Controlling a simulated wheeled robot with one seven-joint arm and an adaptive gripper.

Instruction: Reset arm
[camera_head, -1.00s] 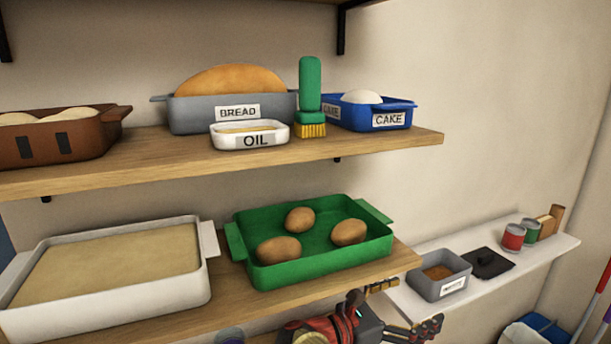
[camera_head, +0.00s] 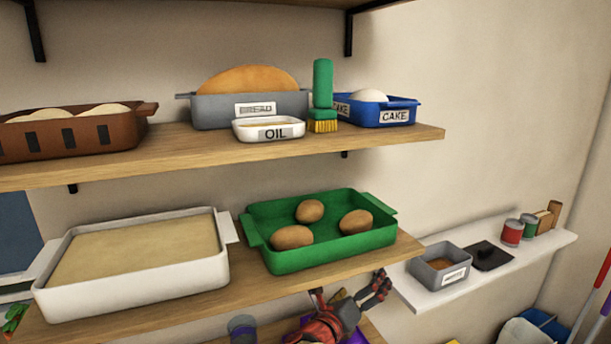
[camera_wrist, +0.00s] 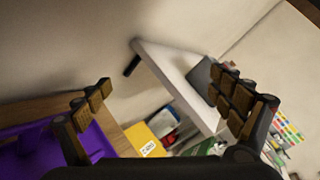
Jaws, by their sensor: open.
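My gripper (camera_head: 352,293) shows at the bottom of the head view, in front of the lower wooden shelf and below the green tray. Its red and black wrist is partly cut off by the bottom edge. In the wrist view my gripper (camera_wrist: 165,105) has its two padded fingers wide apart, with nothing between them. The green tray (camera_head: 335,250) on the lower shelf holds 3 brown potato-like items.
A white baking dish (camera_head: 135,290) stands left of the green tray. The upper shelf (camera_head: 200,150) holds several labelled dishes and a green brush (camera_head: 322,90). A white side shelf (camera_head: 520,262) is at right. A purple container (camera_wrist: 60,150) lies close to the left finger.

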